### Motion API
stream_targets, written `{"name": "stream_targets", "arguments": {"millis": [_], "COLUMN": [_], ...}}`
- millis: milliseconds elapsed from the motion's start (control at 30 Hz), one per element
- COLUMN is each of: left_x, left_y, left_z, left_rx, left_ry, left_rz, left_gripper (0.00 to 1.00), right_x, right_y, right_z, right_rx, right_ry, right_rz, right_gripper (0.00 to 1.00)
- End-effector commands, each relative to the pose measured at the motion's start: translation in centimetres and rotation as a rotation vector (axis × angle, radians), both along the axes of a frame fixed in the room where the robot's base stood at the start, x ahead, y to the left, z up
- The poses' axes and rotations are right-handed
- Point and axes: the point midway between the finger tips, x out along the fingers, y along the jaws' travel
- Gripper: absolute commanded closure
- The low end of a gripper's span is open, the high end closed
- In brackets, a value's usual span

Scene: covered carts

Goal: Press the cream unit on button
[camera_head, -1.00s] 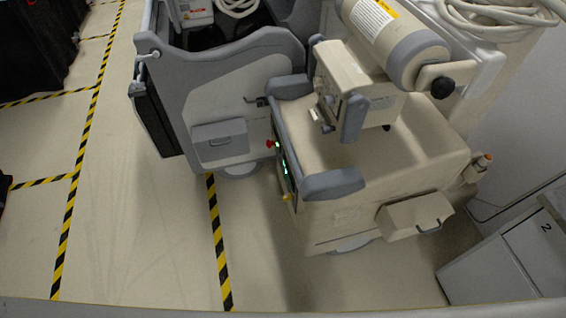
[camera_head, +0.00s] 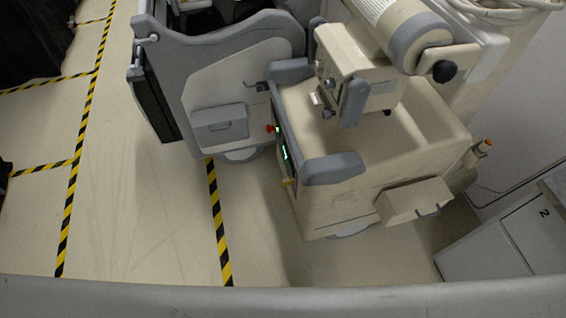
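The cream unit (camera_head: 350,200) stands right of centre in the head view, a boxy cart with grey bumper corners and a cylinder on top. Its narrow front panel (camera_head: 283,155) faces left, seen at a steep angle. The panel carries a red knob (camera_head: 270,128) at its far end, green lights in the middle and a yellow-orange part (camera_head: 287,182) at the near end. I cannot make out which part is the on button. Neither of my grippers is in view.
A grey cart (camera_head: 215,90) stands close behind the cream unit to the left. A white cabinet marked 2 (camera_head: 510,240) is at the lower right. A grey rail (camera_head: 300,300) crosses the bottom. Open floor with yellow-black tape (camera_head: 218,225) lies left of the unit.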

Motion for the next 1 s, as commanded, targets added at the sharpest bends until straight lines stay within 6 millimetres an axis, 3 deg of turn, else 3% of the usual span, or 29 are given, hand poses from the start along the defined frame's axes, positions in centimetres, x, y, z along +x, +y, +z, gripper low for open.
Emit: {"name": "stream_targets", "arguments": {"millis": [33, 400, 1000], "left_x": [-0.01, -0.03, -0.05], "left_y": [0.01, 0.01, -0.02], "left_z": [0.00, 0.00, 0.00], "left_rx": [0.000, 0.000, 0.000], "left_ry": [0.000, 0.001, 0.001], "left_rz": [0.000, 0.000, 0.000], "left_gripper": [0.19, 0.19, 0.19], "right_x": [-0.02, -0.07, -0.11], "right_y": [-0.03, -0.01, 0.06], "right_z": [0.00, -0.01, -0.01], "right_rx": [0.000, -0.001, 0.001], "right_ry": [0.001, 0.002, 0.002], "right_rz": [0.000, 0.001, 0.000], "right_gripper": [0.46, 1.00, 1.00]}}
